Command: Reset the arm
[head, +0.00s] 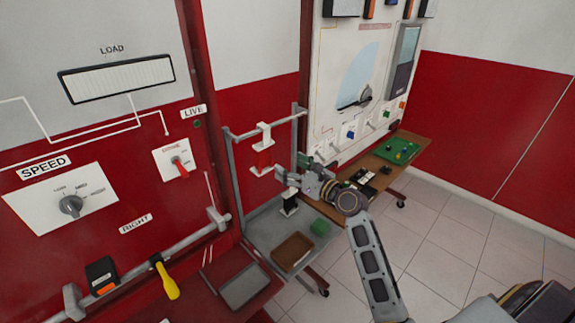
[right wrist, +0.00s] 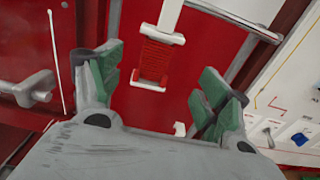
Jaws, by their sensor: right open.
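My right arm (head: 372,262) reaches up from the bottom of the head view toward a grey frame on the panel wall. My right gripper (head: 292,166) is open and has nothing between its fingers. In the right wrist view its green-padded fingers (right wrist: 155,88) stand wide apart. A white and red block (head: 263,152) hangs from the frame's crossbar, just left of the gripper in the head view. In the right wrist view this block (right wrist: 158,58) shows beyond and between the fingers, and I see no contact. My left gripper is not in view.
A grey cart (head: 262,233) below the gripper carries a brown tray (head: 292,252) and a green block (head: 320,228). A wooden table (head: 412,148) with small parts stands behind. The tiled floor (head: 450,235) at right is clear.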

